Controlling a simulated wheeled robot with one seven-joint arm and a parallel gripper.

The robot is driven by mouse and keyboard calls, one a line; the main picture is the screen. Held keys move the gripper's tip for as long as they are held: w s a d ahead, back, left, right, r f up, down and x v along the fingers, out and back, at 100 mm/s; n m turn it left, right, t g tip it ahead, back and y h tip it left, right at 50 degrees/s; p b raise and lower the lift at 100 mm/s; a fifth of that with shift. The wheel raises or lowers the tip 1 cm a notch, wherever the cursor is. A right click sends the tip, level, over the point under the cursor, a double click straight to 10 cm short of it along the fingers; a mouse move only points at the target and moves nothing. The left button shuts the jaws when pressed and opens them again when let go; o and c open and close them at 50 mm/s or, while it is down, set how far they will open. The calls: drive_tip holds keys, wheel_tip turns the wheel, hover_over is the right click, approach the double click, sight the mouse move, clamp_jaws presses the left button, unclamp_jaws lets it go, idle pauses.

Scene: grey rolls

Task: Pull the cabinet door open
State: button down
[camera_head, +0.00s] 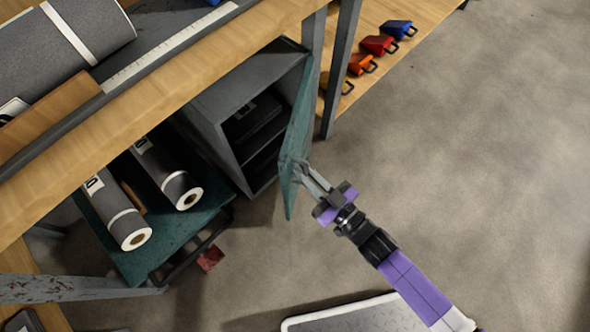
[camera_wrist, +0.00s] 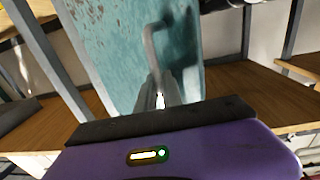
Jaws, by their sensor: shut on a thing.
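The grey cabinet (camera_head: 215,112) stands under the wooden table. Its teal door (camera_head: 297,135) is swung well open, and the dark shelves inside show in the head view. In the wrist view the worn teal door (camera_wrist: 110,50) fills the upper middle, with a grey bar handle (camera_wrist: 150,48) on it. My gripper (camera_head: 308,172) is at the outer face of the door near its free lower edge. In the wrist view my gripper (camera_wrist: 160,95) is shut on the handle's lower part. The exact finger contact is partly hidden.
A wooden table (camera_head: 150,110) overhangs the cabinet, with a table leg (camera_head: 341,70) close behind the door. Grey rolls (camera_head: 165,175) lie on a teal cart left of the cabinet. Coloured bins (camera_head: 378,45) sit on a shelf behind. The floor (camera_head: 480,150) on the right is clear.

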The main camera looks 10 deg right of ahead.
drive_tip(key=w+d+n+g+y+b, duration=0.1)
drive_tip(key=d+n+g+y+b, duration=0.3)
drive_tip(key=d, duration=1.2)
drive_tip(key=shift+w+d+n+g+y+b, duration=0.35)
drive_tip(key=shift+y+b, duration=0.35)
drive_tip(key=shift+b, duration=0.4)
drive_tip(key=c, duration=1.8)
unclamp_jaws()
drive_tip(key=shift+o, duration=0.2)
drive_tip(key=shift+d, duration=0.15)
drive_tip(key=p+v, duration=0.1)
drive_tip(key=v, duration=0.6)
drive_tip(key=shift+s+d, duration=0.25)
drive_tip(key=shift+d, duration=0.05)
